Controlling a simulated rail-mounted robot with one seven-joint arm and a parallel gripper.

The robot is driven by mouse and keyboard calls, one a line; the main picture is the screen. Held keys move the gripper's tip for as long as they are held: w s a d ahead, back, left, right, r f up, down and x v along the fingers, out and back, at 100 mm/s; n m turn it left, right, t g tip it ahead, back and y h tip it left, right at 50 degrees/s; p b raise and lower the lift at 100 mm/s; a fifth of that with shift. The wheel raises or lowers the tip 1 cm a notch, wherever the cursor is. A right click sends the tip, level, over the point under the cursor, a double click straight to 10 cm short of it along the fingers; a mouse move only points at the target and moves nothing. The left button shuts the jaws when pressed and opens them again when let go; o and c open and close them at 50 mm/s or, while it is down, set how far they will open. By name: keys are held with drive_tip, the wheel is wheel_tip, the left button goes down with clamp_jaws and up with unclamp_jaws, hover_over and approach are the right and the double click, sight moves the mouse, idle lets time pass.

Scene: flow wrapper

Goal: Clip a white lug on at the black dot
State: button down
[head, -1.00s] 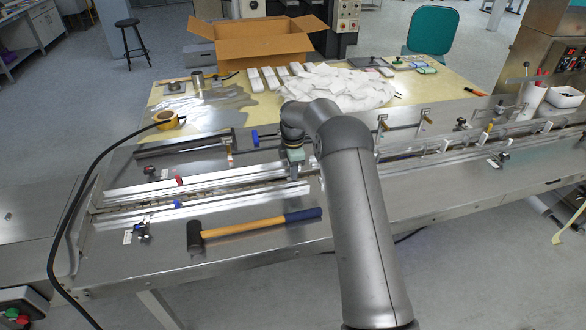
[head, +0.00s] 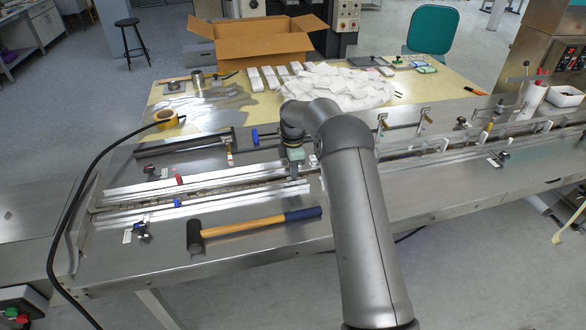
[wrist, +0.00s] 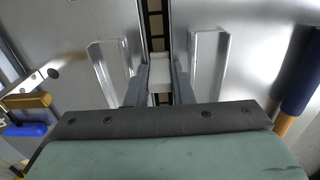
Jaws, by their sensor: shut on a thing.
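My gripper (wrist: 159,88) points down over the conveyor chain (wrist: 155,22) in the wrist view. Its two grey fingers are shut on a white lug (wrist: 159,66), which sits between them in line with the chain slot. I cannot tell whether the lug touches the chain. In the head view my gripper (head: 294,176) is over the chain channel near the right end of the left guide rails, and the lug is not discernible there. Other white lugs (head: 444,145) stand along the chain to the right. I cannot make out the black dot in either view.
Metal guide rails (wrist: 210,70) flank the slot on both sides. A hammer (head: 245,228) lies on the machine bed in front. Blue and brass clamp parts (wrist: 25,115) are at the wrist view's left. Behind is a table with a cardboard box (head: 255,42) and white packets (head: 335,88).

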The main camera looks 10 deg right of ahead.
drive_tip(key=shift+f, duration=0.1)
drive_tip(key=c, duration=1.2)
unclamp_jaws()
wheel_tip(320, 180, up, 17)
drive_tip(key=shift+r+b, duration=0.2)
drive_tip(key=shift+b, duration=0.55)
drive_tip(key=s+a+r+m, duration=0.2)
drive_tip(key=s+r+m, duration=0.3)
drive_tip(key=s, duration=0.5)
drive_tip(key=s+f+m, duration=0.3)
drive_tip(key=s+m, duration=0.1)
drive_tip(key=s, duration=0.7)
drive_tip(key=s+d+f+m, duration=0.1)
drive_tip(key=s+f+m, duration=0.2)
drive_tip(key=s, duration=0.9)
drive_tip(key=s+f+m, duration=0.2)
drive_tip(key=s+m, duration=0.4)
drive_tip(key=s, duration=0.6)
drive_tip(key=shift+s+d+f+m+t, duration=0.25)
drive_tip(key=shift+d+f+m+t, duration=0.05)
drive_tip(key=shift+d+f+m, duration=0.1)
